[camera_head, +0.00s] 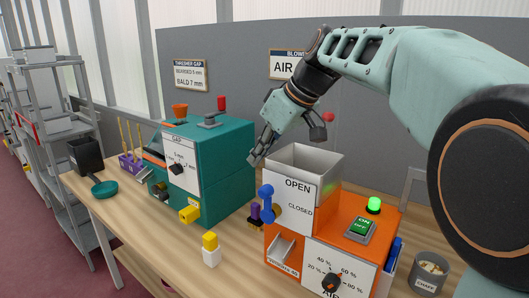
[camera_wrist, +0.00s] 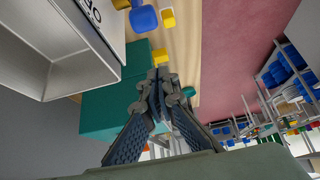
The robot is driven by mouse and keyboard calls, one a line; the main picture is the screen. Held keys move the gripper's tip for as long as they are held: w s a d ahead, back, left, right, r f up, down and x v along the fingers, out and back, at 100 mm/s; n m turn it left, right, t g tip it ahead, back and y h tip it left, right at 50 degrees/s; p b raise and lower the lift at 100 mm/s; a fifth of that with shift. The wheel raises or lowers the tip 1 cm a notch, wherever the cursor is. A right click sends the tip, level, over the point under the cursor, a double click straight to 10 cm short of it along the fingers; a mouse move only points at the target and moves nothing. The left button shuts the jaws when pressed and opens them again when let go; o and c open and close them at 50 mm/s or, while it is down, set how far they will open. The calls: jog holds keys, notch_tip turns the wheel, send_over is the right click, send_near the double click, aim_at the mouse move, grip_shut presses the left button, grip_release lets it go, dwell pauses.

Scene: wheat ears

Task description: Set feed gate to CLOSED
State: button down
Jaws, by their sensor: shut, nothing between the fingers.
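The feed gate lever (camera_head: 266,194) is blue and sits on the left edge of the white OPEN/CLOSED plate (camera_head: 298,190) of the orange blower machine (camera_head: 310,235). The blue lever also shows at the top of the wrist view (camera_wrist: 143,19). My gripper (camera_head: 257,157) is shut and empty. It hangs in the air above and a little left of the lever, apart from it. Its closed fingertips show in the wrist view (camera_wrist: 160,76).
A grey open hopper (camera_head: 312,162) tops the blower, close right of my gripper. A yellow-and-white bottle (camera_head: 211,250) stands on the wooden bench. A chaff cup (camera_head: 431,275) is at right.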

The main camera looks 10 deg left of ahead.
aim_at(266, 204)
jog(key=f, duration=0.6)
jog(key=shift+s+d, duration=0.1)
jog(key=shift+d, duration=0.15)
jog(key=shift+d+f, duration=0.1)
jog(key=shift+d, duration=0.05)
jog(key=shift+b, duration=0.5)
